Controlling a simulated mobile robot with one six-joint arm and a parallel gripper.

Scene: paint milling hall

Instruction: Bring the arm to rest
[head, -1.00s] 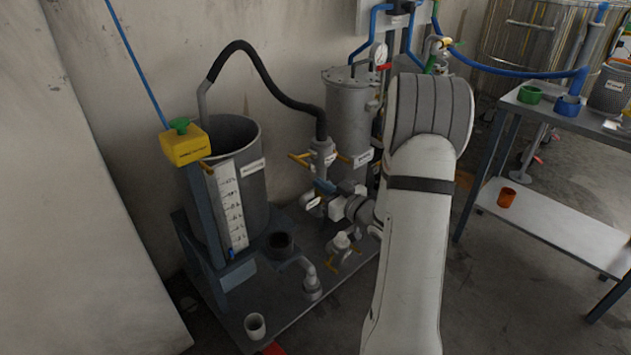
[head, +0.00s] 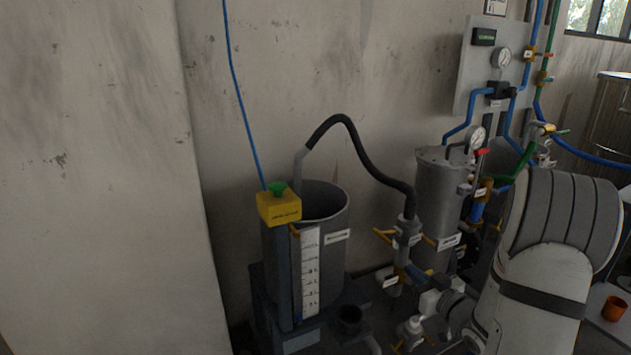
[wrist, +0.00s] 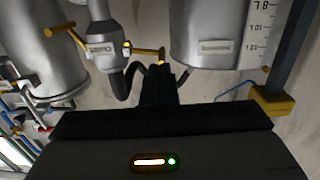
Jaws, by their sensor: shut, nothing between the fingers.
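My gripper (wrist: 158,85) shows in the wrist view as dark fingers close together at the middle, shut with nothing between them. The wrist picture is upside down. Beyond the fingers are the grey tank (wrist: 205,35) with its scale strip and a grey valve fitting (wrist: 115,50) with a yellow handle. In the head view my white and grey arm fills the lower right, and the gripper itself is not visible there.
The open grey tank (head: 335,260) with a yellow box (head: 279,208) stands against the wall. A black hose (head: 365,150) arches from it to valves beside a grey filter vessel (head: 443,195). Gauges and blue pipes are on a panel (head: 480,75).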

